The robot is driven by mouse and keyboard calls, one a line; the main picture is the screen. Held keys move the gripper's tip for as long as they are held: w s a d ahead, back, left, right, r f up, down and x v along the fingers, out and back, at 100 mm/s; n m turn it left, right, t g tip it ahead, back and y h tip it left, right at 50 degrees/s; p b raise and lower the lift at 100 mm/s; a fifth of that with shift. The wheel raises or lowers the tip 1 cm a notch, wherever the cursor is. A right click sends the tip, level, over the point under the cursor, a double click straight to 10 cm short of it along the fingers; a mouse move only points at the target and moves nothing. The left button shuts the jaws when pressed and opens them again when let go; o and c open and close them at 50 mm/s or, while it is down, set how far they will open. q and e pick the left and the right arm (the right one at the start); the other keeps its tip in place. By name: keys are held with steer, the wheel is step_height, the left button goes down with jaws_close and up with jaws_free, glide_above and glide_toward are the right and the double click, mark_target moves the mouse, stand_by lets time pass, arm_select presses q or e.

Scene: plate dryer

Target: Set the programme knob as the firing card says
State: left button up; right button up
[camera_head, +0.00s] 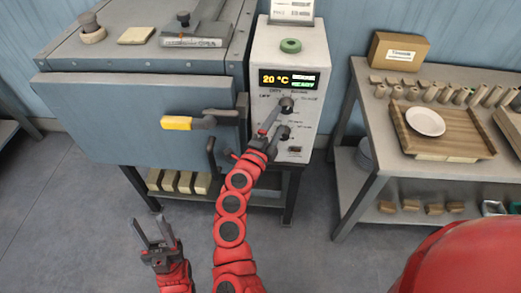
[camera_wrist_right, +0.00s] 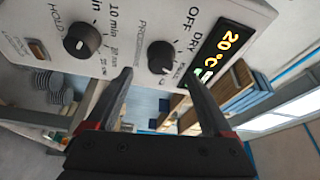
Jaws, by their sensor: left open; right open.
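The programme knob (camera_head: 287,104) is the upper black knob on the light control box. It also shows in the right wrist view (camera_wrist_right: 160,57), near the labels OFF and DRY; I cannot tell its setting surely. The hold knob (camera_head: 283,132) sits below it, and in the right wrist view (camera_wrist_right: 82,40) to its left. A white card (camera_head: 292,10) stands on the box, cut off and too small to read. My right gripper (camera_wrist_right: 157,74) is open, its fingers pointing at the panel with the programme knob ahead of the gap. My left gripper (camera_head: 155,232) is open and empty, low over the floor.
The display (camera_head: 289,80) reads 20 °C and READY. A blue-grey kiln (camera_head: 120,110) with a yellow-ended handle (camera_head: 177,123) stands left of the box. A green ring (camera_head: 291,45) lies on the box. A bench at right holds a wooden tray (camera_head: 410,140) with a white plate (camera_head: 425,121).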

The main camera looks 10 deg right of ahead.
steer(key=r+b+v, duration=0.1)
steer(key=v, duration=1.1)
steer(key=shift+a+f+b, duration=0.15)
steer(key=shift+f+b, duration=0.25)
steer(key=shift+f, duration=0.1)
steer(key=shift+s, duration=0.15)
